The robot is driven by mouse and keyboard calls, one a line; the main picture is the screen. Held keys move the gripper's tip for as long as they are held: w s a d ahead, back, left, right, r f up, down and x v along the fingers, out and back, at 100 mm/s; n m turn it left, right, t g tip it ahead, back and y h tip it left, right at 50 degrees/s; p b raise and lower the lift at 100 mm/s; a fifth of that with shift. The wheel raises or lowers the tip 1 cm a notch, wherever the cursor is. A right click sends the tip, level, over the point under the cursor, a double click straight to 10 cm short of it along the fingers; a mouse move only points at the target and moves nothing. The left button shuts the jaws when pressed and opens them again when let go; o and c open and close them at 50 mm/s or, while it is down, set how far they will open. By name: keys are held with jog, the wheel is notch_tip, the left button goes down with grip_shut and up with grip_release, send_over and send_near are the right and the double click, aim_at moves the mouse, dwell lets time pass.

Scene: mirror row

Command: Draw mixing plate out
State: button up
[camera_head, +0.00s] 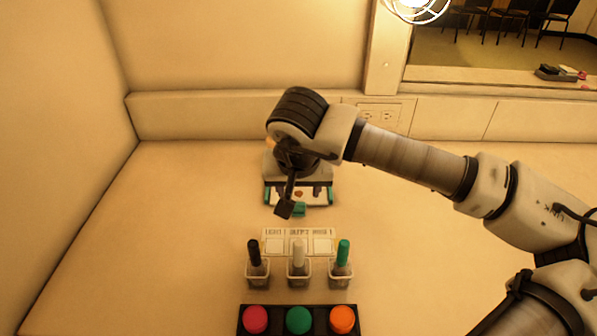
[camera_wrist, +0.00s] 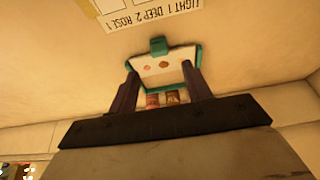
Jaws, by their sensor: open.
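The mixing plate is white with a teal rim and brownish-pink dabs. In the wrist view the plate (camera_wrist: 172,75) lies between my fingers, and its teal tab (camera_wrist: 158,45) points toward the printed card. In the head view the plate (camera_head: 312,196) sits low at the front of a unit at the back of the table. Its teal tab (camera_head: 300,210) sticks out in front. My gripper (camera_wrist: 159,69) is open, one finger at each side of the plate in the picture. In the head view my gripper (camera_head: 285,208) is beside the tab. I cannot tell whether it touches; my arm hides much of the unit.
A printed card (camera_head: 298,233) lies in front of the plate. Three small cups hold a black (camera_head: 254,253), a white (camera_head: 298,252) and a green stick (camera_head: 343,253). A black tray (camera_head: 277,309) with pink, green and orange lids stands nearest. The left tabletop (camera_head: 165,220) is clear.

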jog(key=v, duration=0.7)
dwell(0.3)
